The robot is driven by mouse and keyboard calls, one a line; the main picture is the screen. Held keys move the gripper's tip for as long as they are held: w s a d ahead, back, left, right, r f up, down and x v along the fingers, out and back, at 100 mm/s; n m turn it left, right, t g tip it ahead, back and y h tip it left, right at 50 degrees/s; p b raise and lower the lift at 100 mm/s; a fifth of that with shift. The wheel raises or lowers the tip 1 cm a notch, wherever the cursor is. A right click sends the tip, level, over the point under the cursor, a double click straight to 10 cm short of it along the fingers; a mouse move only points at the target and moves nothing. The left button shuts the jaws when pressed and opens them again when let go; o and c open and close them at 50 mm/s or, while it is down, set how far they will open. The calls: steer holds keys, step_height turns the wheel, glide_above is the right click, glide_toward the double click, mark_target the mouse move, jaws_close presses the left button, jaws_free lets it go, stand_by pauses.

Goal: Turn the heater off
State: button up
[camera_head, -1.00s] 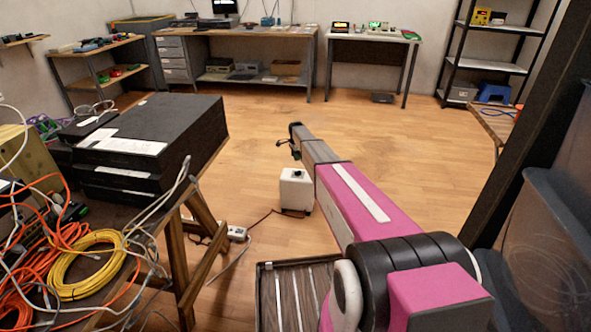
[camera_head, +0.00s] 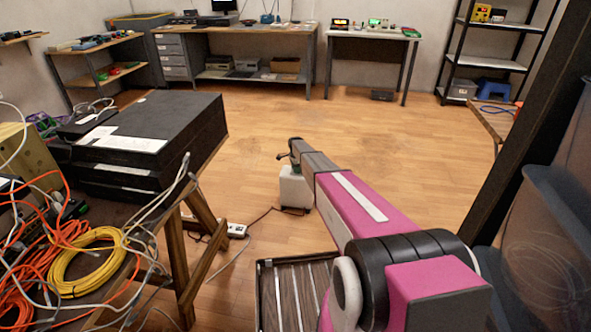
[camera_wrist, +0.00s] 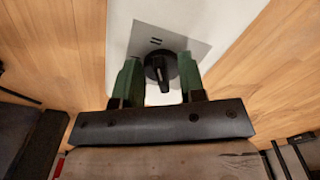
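The heater is a white box (camera_head: 291,192) on the floor in the middle of the head view, partly hidden behind my arm's end. In the wrist view its white top (camera_wrist: 225,18) carries a grey panel (camera_wrist: 143,38) with a round black knob (camera_wrist: 157,76). The knob's raised grip runs roughly up and down in the picture. My gripper (camera_wrist: 159,64) is open, with one green finger on each side of the knob. I cannot tell whether the fingers touch it.
A dark cable runs from the heater to a white power strip (camera_head: 236,229) on the floor. A table with black equipment (camera_head: 150,145) and tangled cables stands at the left. A dark post (camera_head: 530,120) and grey bins stand at the right. The floor beyond the heater is clear.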

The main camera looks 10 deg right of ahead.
jaws_close()
steer(key=shift+n, duration=0.3)
steer(key=n, duration=0.4)
steer(key=shift+s+d+n, duration=0.1)
steer(key=shift+s+n, duration=0.2)
steer(key=n, duration=0.5)
steer(key=shift+s+d+n, duration=0.15)
steer(key=shift+d+n, duration=0.1)
steer(key=shift+n, duration=0.05)
steer(key=n, duration=0.6)
steer(key=shift+d, duration=0.4)
steer(key=n, duration=0.6)
steer(key=shift+d+n, duration=0.3)
steer(key=shift+n, duration=0.1)
